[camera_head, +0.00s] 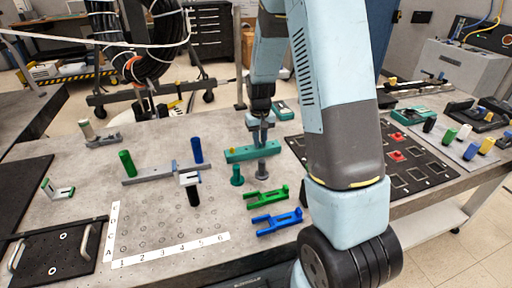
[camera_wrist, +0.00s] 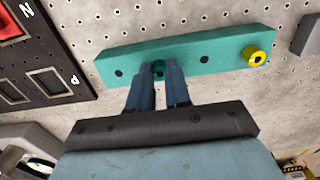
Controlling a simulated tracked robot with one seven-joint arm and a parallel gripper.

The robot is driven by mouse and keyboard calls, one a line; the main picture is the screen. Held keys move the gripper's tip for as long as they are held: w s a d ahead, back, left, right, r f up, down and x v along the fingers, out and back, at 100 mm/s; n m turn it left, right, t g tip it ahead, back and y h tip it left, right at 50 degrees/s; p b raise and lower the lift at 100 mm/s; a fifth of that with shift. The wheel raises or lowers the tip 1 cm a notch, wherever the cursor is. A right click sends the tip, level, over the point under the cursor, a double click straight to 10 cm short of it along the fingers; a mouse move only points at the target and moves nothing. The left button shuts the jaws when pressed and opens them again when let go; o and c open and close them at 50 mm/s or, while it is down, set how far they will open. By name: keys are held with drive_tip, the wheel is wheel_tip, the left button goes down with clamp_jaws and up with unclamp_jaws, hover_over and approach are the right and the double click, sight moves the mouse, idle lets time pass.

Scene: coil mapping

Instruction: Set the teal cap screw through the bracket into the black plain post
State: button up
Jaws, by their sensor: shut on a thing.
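The teal cap screw (camera_wrist: 158,68) shows as a small dark teal head between my fingertips in the wrist view, at a hole of a teal bar (camera_head: 240,154). My gripper (camera_head: 260,132) is shut on it, right over the bar. The screw's shank is hidden, so I cannot tell how deep it sits. The black post (camera_head: 193,196) stands upright on the grey perforated table, left of my gripper in the head view. A white bracket (camera_head: 189,178) sits at its top; the bracket's hole is too small to make out.
A yellow screw (camera_wrist: 256,56) sits at one end of the bar. A teal post (camera_head: 237,176) and a grey post (camera_head: 262,171) stand before it. Green (camera_head: 267,197) and blue (camera_head: 278,222) forked pieces lie nearby. A tall blue post (camera_head: 196,150) stands behind the white bracket.

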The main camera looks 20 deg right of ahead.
clamp_jaws()
drive_tip(key=shift+r, duration=1.7)
idle(0.3)
drive_tip(key=shift+r, duration=1.65)
drive_tip(key=shift+s+a+r+n, duration=0.9)
drive_tip(key=shift+s+a+n, duration=2.05)
drive_tip(key=shift+a, duration=1.4)
drive_tip(key=shift+s+a+r+n, duration=0.9)
drive_tip(key=shift+s+a+n, duration=1.6)
drive_tip(key=shift+a+n, duration=1.4)
drive_tip(key=shift+s+a+r+n, duration=0.9)
drive_tip(key=shift+s+a+n, duration=1.8)
drive_tip(key=shift+a, duration=2.15)
